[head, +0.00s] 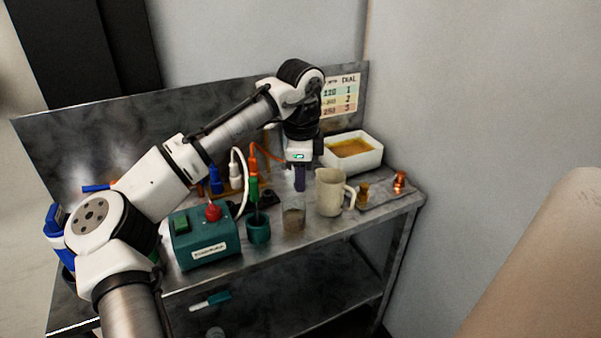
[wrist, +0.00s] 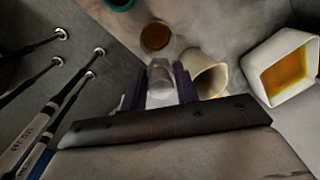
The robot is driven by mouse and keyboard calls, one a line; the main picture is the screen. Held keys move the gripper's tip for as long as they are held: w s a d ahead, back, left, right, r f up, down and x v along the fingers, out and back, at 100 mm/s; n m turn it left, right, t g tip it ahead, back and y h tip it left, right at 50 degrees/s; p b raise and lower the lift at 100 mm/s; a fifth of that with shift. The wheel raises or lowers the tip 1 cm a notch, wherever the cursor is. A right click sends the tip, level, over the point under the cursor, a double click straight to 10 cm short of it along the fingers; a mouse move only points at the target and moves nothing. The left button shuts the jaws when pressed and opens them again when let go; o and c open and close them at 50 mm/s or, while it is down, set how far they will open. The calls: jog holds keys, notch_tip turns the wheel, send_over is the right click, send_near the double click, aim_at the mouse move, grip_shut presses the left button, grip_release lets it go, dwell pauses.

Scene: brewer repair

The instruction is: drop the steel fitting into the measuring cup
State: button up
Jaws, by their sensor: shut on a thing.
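My gripper (head: 300,184) points down above the bench, behind and left of a cream jug with a handle (head: 329,192). In the wrist view its dark fingers are shut on a pale grey, shiny cylinder, the steel fitting (wrist: 161,80). In the head view I cannot make out the fitting. The cream jug, likely the measuring cup, shows in the wrist view (wrist: 211,79) just right of the fingers, its open mouth visible. A clear glass with brown contents (head: 293,220) stands left of the jug; it also shows in the wrist view (wrist: 156,37), beyond the fitting.
A white tub of amber stuff (head: 367,160) stands behind the jug. Copper-coloured parts (head: 399,180) lie to the right. A teal box with a red knob (head: 207,235) and a teal cup (head: 258,229) stand left. Upright coloured tools are behind them.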

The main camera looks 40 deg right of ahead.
notch_tip(320, 180, down, 2)
jog(key=shift+b, duration=0.55)
jog(key=shift+r, duration=0.1)
jog(key=o, duration=1.1)
jog(key=shift+c, duration=0.2)
notch_tip(320, 180, up, 14)
jog(key=s+a, duration=0.1)
